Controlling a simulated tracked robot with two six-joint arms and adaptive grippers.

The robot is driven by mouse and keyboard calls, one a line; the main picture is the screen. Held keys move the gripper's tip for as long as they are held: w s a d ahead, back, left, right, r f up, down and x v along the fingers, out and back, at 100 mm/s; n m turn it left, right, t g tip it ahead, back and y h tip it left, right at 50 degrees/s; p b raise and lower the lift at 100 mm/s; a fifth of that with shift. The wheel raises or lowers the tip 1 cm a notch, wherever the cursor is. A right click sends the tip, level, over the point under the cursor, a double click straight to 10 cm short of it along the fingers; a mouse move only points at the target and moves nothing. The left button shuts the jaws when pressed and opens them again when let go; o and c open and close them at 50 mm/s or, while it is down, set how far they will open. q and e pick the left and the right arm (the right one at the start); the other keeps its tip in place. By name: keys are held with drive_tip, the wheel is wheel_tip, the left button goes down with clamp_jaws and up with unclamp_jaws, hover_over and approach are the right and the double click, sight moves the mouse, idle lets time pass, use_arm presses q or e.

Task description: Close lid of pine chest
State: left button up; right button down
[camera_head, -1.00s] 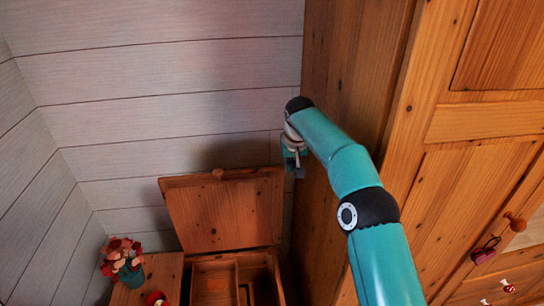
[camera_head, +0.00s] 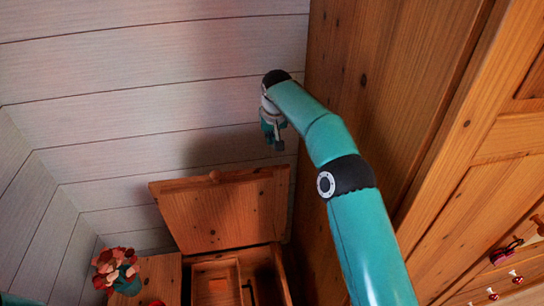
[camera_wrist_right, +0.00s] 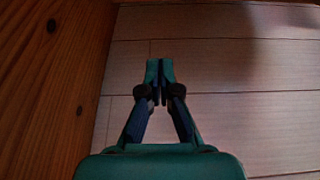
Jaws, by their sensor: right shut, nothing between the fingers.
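The pine chest (camera_head: 283,277) stands open at the bottom middle of the head view, against the plank wall. Its lid (camera_head: 222,213) is raised and leans back towards the wall, with a small wooden knob (camera_head: 214,176) on its top edge. My right gripper (camera_head: 279,147) is above the lid's right part in the picture, apart from it. In the right wrist view the fingers (camera_wrist_right: 160,72) are shut with nothing between them, in front of the wall planks. The lid does not show in that view. My left gripper is not in view.
A tall pine wardrobe (camera_head: 375,110) stands close on the right of the chest, and my right arm passes in front of it. A flower pot (camera_head: 125,283) with red flowers stands on a wooden surface (camera_head: 160,276) left of the chest. Wall planks (camera_head: 150,95) fill the back.

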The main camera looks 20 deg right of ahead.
wheel_tip(320, 180, down, 8)
drive_tip(key=s+p, duration=0.1)
drive_tip(key=p, duration=0.1)
idle(0.8)
drive_tip(key=shift+f, duration=0.15)
